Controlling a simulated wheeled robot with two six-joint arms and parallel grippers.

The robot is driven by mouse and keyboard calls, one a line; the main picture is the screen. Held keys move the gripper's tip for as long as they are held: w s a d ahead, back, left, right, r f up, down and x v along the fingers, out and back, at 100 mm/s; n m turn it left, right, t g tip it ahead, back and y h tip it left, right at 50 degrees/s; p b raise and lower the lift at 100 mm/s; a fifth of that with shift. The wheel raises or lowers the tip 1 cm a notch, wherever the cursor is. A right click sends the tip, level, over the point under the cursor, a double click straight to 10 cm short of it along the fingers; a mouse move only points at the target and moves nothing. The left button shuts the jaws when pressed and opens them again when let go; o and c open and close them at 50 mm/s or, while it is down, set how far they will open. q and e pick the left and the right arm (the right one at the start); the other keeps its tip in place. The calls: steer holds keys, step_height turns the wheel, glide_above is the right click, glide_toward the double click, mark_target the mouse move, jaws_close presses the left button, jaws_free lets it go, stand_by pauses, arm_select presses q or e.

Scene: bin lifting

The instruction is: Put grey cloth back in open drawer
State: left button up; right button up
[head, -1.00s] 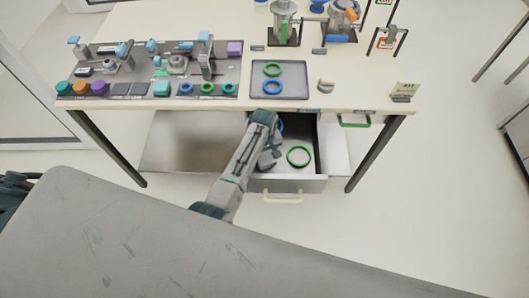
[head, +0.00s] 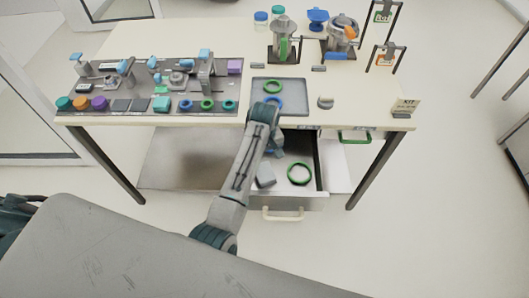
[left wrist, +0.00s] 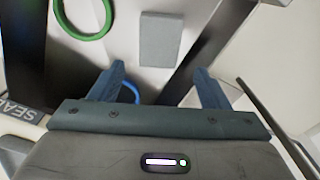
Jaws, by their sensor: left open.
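The grey cloth (head: 265,175), a small flat grey rectangle, lies inside the open drawer (head: 293,203) under the table. It also shows in the left wrist view (left wrist: 165,38), lying flat and apart from the fingers. My left gripper (head: 274,148) is above the back part of the drawer, near the table's front edge. Its two blue fingers (left wrist: 160,85) are spread with nothing held between them. A green ring (head: 299,174) lies in the drawer right of the cloth. Part of a blue ring (left wrist: 130,92) shows beyond one finger. My right gripper is out of view.
A grey tray (head: 298,98) with a green and a blue ring stands on the table above the drawer. A board with several parts (head: 140,75) is at the left. A green-handled drawer (head: 354,137) is at the right. The drawer's side walls are close around my gripper.

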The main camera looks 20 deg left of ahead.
arm_select(q)
step_height(320, 180, up, 2)
steer(key=shift+r, duration=0.2)
stand_by(1.2)
